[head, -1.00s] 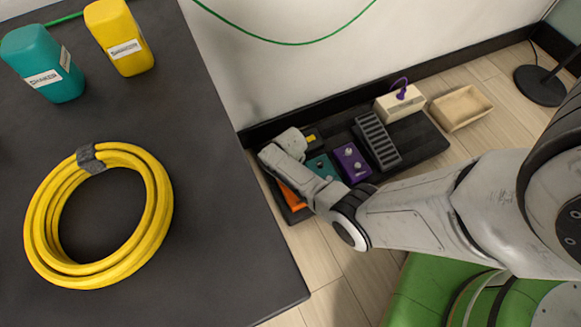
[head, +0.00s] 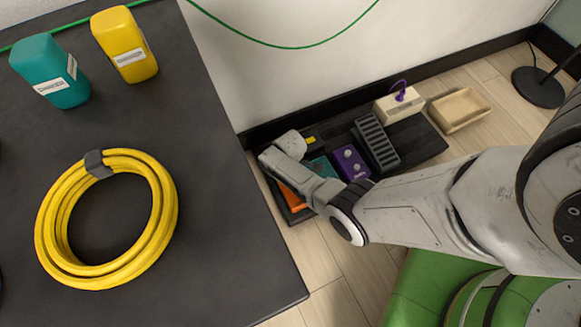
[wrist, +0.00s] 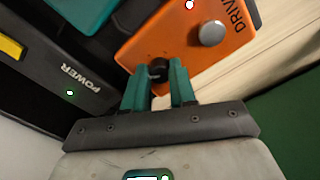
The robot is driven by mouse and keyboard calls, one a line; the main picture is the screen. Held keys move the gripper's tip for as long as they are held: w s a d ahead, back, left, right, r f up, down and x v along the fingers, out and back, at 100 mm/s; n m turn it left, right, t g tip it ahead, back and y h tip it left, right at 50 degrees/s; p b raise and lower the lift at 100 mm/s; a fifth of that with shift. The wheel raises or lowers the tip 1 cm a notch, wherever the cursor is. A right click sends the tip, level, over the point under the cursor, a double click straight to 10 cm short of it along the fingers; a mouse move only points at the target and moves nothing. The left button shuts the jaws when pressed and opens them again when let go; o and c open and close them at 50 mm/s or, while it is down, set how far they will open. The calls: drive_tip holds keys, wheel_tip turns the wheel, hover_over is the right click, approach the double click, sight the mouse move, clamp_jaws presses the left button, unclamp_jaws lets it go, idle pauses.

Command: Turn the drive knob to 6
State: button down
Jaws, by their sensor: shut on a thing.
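The orange pedal (wrist: 170,40), lettered DRIV at the cut-off picture edge, fills the upper middle of the wrist view. A round grey metal knob or switch (wrist: 212,33) stands near the lettering. A small dark knob (wrist: 157,66) is at the pedal's near end. My gripper (wrist: 158,84) has its teal fingers closed around this dark knob, which is partly hidden by them. Its pointer and any scale marks cannot be read. In the head view the orange pedal (head: 291,198) is mostly covered by my arm.
A dark POWER unit (wrist: 60,75) with a green light lies left of the gripper. In the head view a purple pedal (head: 345,160), grey rocker pedal (head: 376,142) and cream box (head: 398,105) share the board. A dark table (head: 240,240) stands left.

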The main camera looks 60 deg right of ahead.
idle(0.4)
drive_tip(key=c, duration=0.9)
unclamp_jaws()
wheel_tip(320, 180, up, 11)
drive_tip(key=p, duration=0.7)
drive_tip(key=shift+f, duration=0.1)
drive_tip(key=shift+a, duration=0.1)
